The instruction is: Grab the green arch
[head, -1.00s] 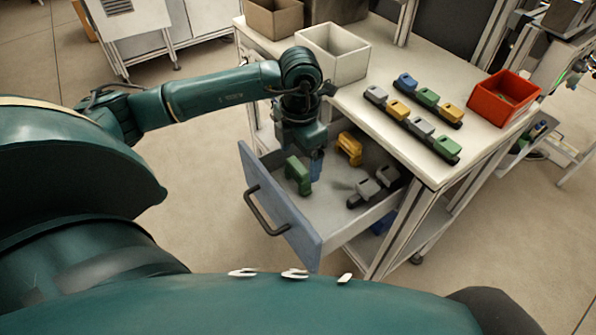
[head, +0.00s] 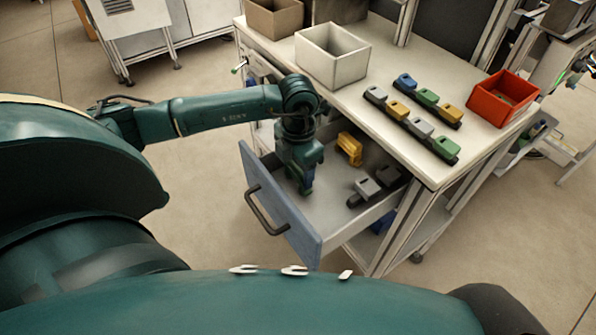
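My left gripper (head: 305,188) reaches down into the open drawer, at its left side behind the blue front panel. The green arch does not show now; my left gripper and wrist cover the spot where it stood a second ago. I cannot see whether the fingers are open or shut, or whether they touch the arch. A yellow arch (head: 350,148) stands at the back of the drawer, to the right of my wrist. My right gripper is not in view.
The drawer's blue front (head: 285,215) has a dark handle. Grey and black pieces (head: 365,187) lie at the drawer's right. On the table stand a white bin (head: 332,68), a red bin (head: 503,97) and two rows of coloured pieces (head: 413,124). The drawer floor between is clear.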

